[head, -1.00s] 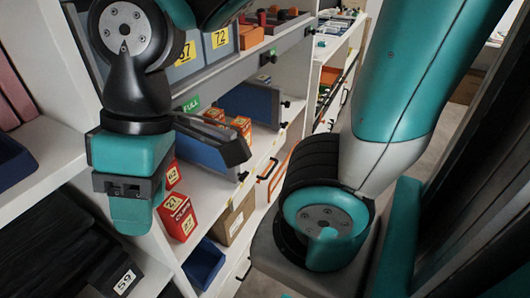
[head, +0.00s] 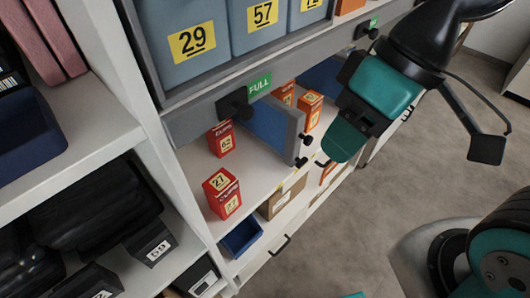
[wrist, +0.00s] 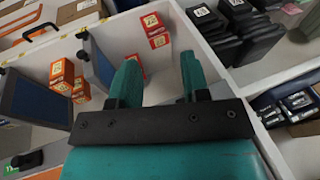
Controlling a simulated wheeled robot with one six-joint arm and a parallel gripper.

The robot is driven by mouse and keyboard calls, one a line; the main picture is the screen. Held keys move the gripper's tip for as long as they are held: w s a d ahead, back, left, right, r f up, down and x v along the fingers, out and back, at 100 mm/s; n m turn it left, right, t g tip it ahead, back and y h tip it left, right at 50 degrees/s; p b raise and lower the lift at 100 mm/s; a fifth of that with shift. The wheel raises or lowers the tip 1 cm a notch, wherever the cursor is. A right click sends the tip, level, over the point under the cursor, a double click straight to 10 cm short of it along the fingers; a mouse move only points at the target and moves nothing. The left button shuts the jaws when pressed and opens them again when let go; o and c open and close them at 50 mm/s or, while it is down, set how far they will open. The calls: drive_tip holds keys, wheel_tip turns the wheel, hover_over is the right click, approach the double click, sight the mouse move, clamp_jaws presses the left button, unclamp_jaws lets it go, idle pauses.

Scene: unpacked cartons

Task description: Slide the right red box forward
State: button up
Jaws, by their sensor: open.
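Two red boxes with yellow labels stand on the white shelf, left of the blue divider. The nearer red box (head: 222,195) reads 27 and stands by the shelf's front edge; the other red box (head: 221,139) is farther back. My gripper (head: 338,148) is in front of the shelf, right of the divider, apart from both boxes.
The blue divider (head: 268,128) stands between the red boxes and several orange boxes (head: 311,108). Grey bins (head: 188,38) fill the shelf above, with a green FULL tag (head: 259,85) on its edge. A cardboard box (head: 284,194) and a blue bin (head: 241,236) sit below.

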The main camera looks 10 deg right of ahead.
sight(223, 127)
drive_tip(key=shift+o, duration=1.1)
drive_tip(key=o, duration=0.9)
drive_tip(key=shift+n+t+y, duration=0.3)
drive_tip(key=shift+t+y, duration=0.4)
drive_tip(key=w+f+b, duration=0.1)
drive_tip(key=f+b, duration=0.1)
drive_tip(key=w+a+f+b, duration=0.1)
drive_tip(key=f, duration=0.1)
drive_tip(key=w+a+f+b, duration=0.1)
drive_tip(key=f+b, duration=0.1)
drive_tip(key=shift+a+b, duration=0.1)
drive_tip(key=shift+b, duration=0.25)
drive_tip(key=shift+c, duration=0.2)
drive_tip(key=w+a+f+t+y+b, duration=0.2)
drive_tip(key=w+f+t+b, duration=0.4)
drive_tip(key=w+f+b, duration=0.3)
drive_tip(key=w+a+f+m+t+y+b, duration=0.1)
drive_tip(key=w+a+f+t+y+b, duration=0.1)
drive_tip(key=w+f+t+b, duration=0.5)
wheel_tip(223, 127, down, 6)
drive_tip(key=w+a+b, duration=0.1)
drive_tip(key=w+b, duration=0.1)
drive_tip(key=b, duration=0.8)
drive_tip(key=shift+w+t+b, duration=0.25)
drive_tip(key=shift+t+b, duration=0.05)
drive_tip(key=shift+a, duration=0.1)
